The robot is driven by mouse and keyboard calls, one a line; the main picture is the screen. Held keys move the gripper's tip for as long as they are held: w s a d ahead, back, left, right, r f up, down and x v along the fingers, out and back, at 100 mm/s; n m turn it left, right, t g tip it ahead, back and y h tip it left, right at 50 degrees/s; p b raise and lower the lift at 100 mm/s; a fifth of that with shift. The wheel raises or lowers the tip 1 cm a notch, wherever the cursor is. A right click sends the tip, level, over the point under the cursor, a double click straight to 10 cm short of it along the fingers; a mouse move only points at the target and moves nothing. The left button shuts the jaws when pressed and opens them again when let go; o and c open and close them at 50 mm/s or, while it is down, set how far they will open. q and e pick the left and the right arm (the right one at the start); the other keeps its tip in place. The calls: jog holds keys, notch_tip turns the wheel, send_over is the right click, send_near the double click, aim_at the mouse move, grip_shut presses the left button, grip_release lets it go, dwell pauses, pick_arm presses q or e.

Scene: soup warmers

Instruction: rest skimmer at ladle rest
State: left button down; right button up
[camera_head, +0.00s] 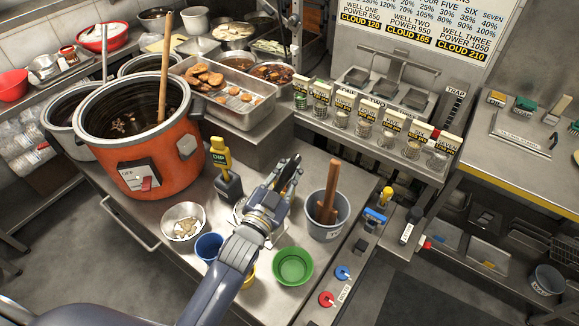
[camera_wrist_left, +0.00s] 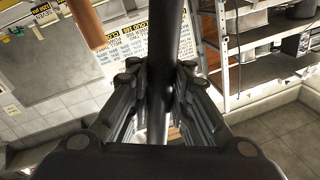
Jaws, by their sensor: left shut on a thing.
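My left gripper (camera_head: 287,172) is over the counter, between the orange pot and the grey bucket. In the left wrist view its fingers (camera_wrist_left: 160,98) are shut on a dark straight rod (camera_wrist_left: 166,40), which I take to be the skimmer's handle. The skimmer's head does not show clearly in either view. A pale round dish (camera_head: 240,212) is partly hidden under the gripper and wrist; I cannot tell whether it is the ladle rest. My right gripper is in neither view.
The orange pot (camera_head: 120,155) stands left with a wooden stick in it. A yellow DIP-labelled tool (camera_head: 221,158) stands in a dark holder. Close around my arm are a metal bowl (camera_head: 183,236), blue cup (camera_head: 207,248), green bowl (camera_head: 292,268) and grey bucket (camera_head: 328,232).

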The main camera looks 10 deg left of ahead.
pick_arm(q)
notch_tip(320, 180, down, 4)
jog(key=shift+f+b, duration=0.15)
jog(key=shift+b, duration=1.1)
jog(key=shift+f, duration=0.3)
jog(key=c, duration=1.4)
grip_release()
jog(key=shift+f, duration=0.1)
jog(key=v, duration=1.2)
jog(key=shift+s, duration=0.1)
